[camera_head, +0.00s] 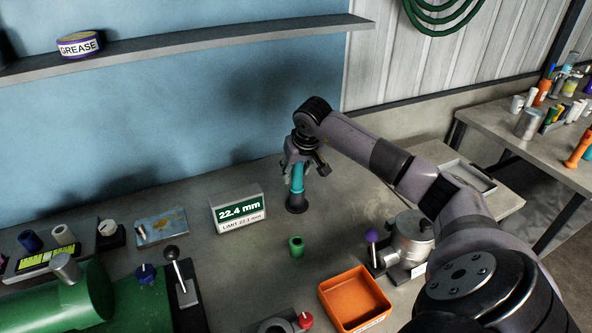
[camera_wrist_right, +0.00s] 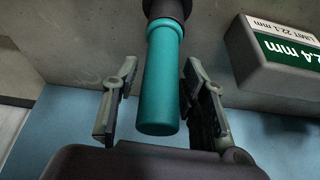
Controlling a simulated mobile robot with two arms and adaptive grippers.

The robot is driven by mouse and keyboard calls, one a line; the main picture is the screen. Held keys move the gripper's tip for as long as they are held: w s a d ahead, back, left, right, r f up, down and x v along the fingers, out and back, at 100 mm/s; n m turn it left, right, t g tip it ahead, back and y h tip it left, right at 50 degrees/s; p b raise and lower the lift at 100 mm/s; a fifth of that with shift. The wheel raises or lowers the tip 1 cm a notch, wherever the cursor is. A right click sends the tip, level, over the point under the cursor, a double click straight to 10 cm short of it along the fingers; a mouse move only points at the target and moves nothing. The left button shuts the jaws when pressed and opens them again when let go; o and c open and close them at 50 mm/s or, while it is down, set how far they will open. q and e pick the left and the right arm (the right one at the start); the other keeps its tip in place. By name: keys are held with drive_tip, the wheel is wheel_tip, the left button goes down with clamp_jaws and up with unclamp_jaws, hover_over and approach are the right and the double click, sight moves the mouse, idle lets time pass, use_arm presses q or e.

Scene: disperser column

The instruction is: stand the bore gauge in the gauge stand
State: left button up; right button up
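The bore gauge, a teal cylinder (camera_head: 297,181), stands upright on the bench below my right gripper (camera_head: 298,163). Its lower end sits in a dark round base (camera_head: 297,204), which looks like the gauge stand; I cannot tell how deep it goes. In the right wrist view the teal gauge (camera_wrist_right: 163,85) is between the two fingers of my right gripper (camera_wrist_right: 160,70). The fingers are open, with a visible gap on each side of the gauge. The dark collar (camera_wrist_right: 167,8) shows at the top edge there. My left gripper is not in view.
A readout box (camera_head: 238,209) showing 22.4 mm stands close left of the gauge. A green cylinder (camera_head: 296,246) and an orange bin (camera_head: 354,299) are nearer. A purple-knobbed lever (camera_head: 372,237) is to the right. Green machinery (camera_head: 75,300) fills the front left.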

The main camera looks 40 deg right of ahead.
drive_tip(key=shift+o, duration=0.6)
drive_tip(key=v, duration=1.2)
drive_tip(key=shift+s+f, duration=0.1)
